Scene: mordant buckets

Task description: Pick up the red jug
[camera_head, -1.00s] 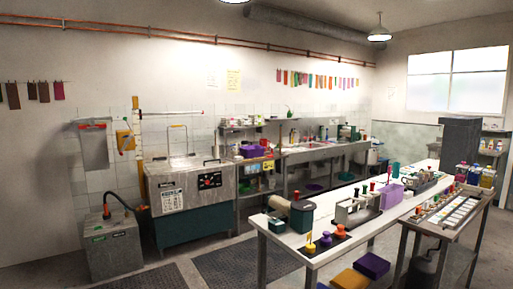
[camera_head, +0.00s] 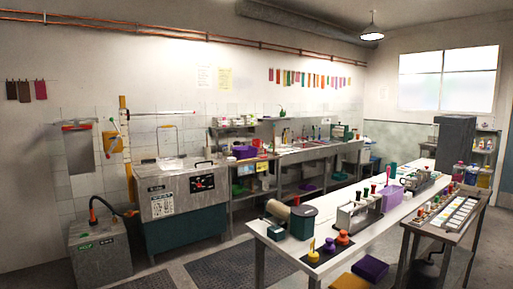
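I cannot make out a red jug for certain. A small red shape (camera_head: 256,143) shows beside a purple tub (camera_head: 244,152) on the bench along the back wall, too small to identify. A small orange-red knobbed item (camera_head: 342,237) stands on a dark mat at the near end of the white table (camera_head: 325,222), beside a yellow one and a purple one. It does not look like a jug. My gripper is not in view.
A grey machine with a teal base (camera_head: 182,195) and a grey box (camera_head: 98,250) stand at left. Dark floor mats (camera_head: 240,270) lie in front. A side table with trays (camera_head: 441,222) is at right. Purple and yellow blocks (camera_head: 370,268) sit under the white table.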

